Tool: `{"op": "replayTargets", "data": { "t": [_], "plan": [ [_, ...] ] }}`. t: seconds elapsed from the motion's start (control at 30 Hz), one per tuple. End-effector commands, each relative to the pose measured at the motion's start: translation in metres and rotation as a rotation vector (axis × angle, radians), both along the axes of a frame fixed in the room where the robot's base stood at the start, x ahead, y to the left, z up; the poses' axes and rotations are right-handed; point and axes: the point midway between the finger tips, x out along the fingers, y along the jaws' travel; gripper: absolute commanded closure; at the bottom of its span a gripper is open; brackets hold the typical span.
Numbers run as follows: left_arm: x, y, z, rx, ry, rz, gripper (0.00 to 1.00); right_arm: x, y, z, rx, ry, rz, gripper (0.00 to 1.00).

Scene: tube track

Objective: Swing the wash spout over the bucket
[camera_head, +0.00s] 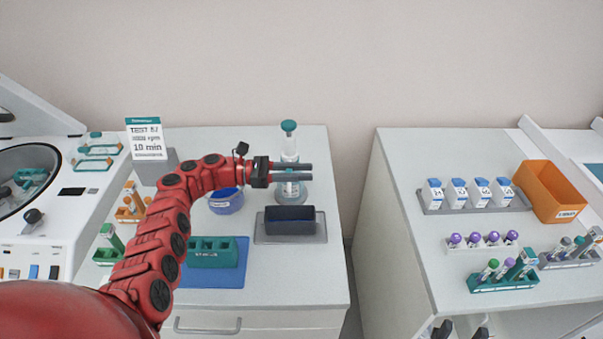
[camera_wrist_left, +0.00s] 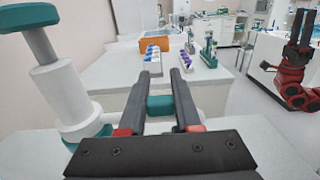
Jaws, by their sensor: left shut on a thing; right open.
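The wash station is a white column (camera_head: 289,150) with a teal cap, at the back right of the middle bench; it stands at the left in the left wrist view (camera_wrist_left: 62,95). My left gripper (camera_head: 309,172) reaches across in front of it, fingers pointing right. In the left wrist view the fingers (camera_wrist_left: 178,82) are shut on a teal piece (camera_wrist_left: 160,105), seemingly the wash spout. The blue round bucket (camera_head: 226,203) stands left of the column, partly behind my arm. My right gripper (camera_wrist_left: 300,27) is raised at the right of the left wrist view, apart from these things and empty.
A dark block (camera_head: 290,220) on a grey tray lies in front of the column. A teal rack (camera_head: 212,252) stands on a blue mat. A centrifuge (camera_head: 30,185) is at left. The right bench, across a gap, holds racks and an orange bin (camera_head: 549,190).

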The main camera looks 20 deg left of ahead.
Motion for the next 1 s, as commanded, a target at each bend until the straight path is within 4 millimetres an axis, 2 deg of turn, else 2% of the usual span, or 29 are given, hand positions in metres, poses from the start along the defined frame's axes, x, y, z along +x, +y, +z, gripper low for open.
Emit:
{"op": "replayTargets", "data": {
  "t": [0.3, 0.33, 0.5, 0.83, 1.0],
  "plan": [
    [0.000, 0.000, 0.001, 0.000, -0.001, -0.001, 1.00, 0.000, 0.000, 0.000, 0.000, 0.000, 0.000, 0.50],
    [0.000, 0.000, 0.001, 0.000, -0.001, 0.000, 0.67, 0.000, 0.000, 0.000, 0.000, 0.000, 0.000, 0.50],
    [0.000, 0.000, 0.000, 0.000, -0.001, 0.000, 0.38, 0.000, 0.000, 0.000, 0.000, 0.000, 0.000, 0.50],
    [-0.001, 0.002, 0.000, 0.001, -0.001, 0.000, 0.38, 0.000, 0.000, -0.001, 0.000, 0.000, 0.000, 0.50],
    [-0.007, 0.024, -0.003, 0.003, 0.000, 0.004, 0.38, 0.000, 0.000, -0.009, 0.000, 0.000, 0.000, 0.50]
  ]
}}
